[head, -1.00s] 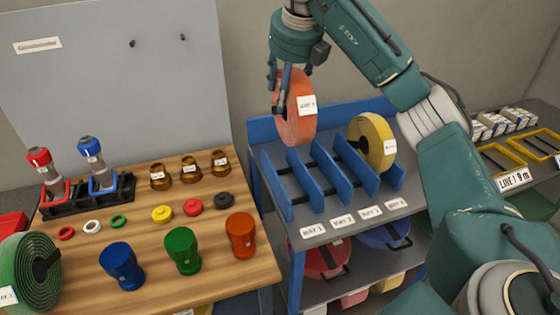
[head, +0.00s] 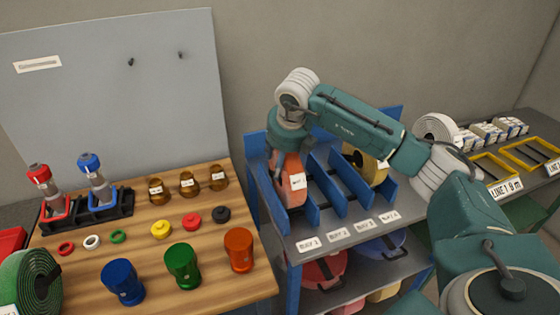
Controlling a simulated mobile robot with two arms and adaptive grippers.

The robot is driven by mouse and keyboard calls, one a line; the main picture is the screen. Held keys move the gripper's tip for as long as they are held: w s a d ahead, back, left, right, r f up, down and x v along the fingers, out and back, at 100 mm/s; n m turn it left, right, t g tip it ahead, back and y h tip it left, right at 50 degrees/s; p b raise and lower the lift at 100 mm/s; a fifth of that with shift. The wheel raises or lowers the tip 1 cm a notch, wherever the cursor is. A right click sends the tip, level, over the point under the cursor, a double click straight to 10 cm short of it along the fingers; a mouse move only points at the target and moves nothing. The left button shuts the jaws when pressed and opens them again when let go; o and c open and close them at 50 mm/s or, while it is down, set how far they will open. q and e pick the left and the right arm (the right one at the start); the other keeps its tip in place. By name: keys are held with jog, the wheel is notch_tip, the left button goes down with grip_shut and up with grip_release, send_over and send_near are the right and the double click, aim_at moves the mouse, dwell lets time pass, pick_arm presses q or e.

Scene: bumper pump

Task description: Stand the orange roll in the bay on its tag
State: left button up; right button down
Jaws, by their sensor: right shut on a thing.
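The orange roll (head: 291,187) stands upright in the leftmost bay of the blue rack, behind the label BAY 1 (head: 308,244). Its white tag (head: 297,181) faces me, but its print is too small to read surely. My right gripper (head: 279,168) is shut on the roll's upper part from above; its fingers are partly hidden. Blue dividers (head: 325,184) flank the bays, and the roll's lower edge sits low between two of them. I cannot tell whether it touches the bay floor. My left gripper is not in view.
A yellow roll (head: 372,169) stands further right in the rack, partly behind my arm. A green roll (head: 28,282) is at the table's left. Bottles, caps and pumps stand on the wooden table (head: 150,240). A white roll (head: 437,127) is on the right-hand shelf.

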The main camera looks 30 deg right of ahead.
jog(key=shift+d+f, duration=0.1)
jog(key=shift+f, duration=0.15)
jog(key=c, duration=0.8)
grip_release()
jog(key=shift+f, duration=0.1)
jog(key=shift+c, duration=0.2)
jog(key=shift+s, duration=0.1)
